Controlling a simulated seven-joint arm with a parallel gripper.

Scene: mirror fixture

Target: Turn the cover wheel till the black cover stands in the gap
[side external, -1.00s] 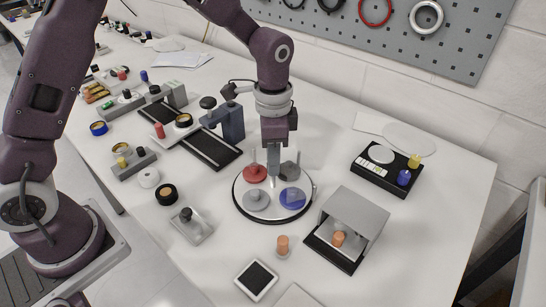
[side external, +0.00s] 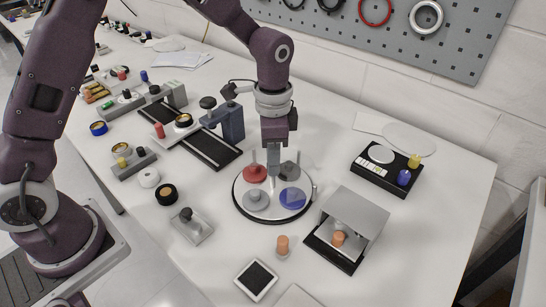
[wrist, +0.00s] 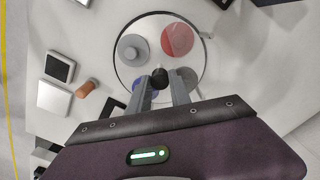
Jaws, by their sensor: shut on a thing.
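The cover wheel (side external: 240,206) is a pale round plate with a dark rim in the middle of the table. It carries a red cover (side external: 255,173) at back left, a grey one (side external: 257,201) at front left, a blue one (side external: 293,198) at front right and a black or dark grey one (side external: 290,172) at back right. Two thin grey posts stand at the back rim with space between them. My gripper (side external: 273,173) points down over the wheel's middle. In the wrist view its fingers (wrist: 164,86) close on a dark round knob (wrist: 160,76), seemingly the wheel's central knob. The fingers partly hide the blue and dark covers.
An open-fronted grey box (side external: 352,212) stands close at right, with an orange peg (side external: 283,246) in front. A black tray (side external: 387,172) lies at back right. A blue-grey stand (side external: 232,122) and a black track (side external: 208,147) lie at left.

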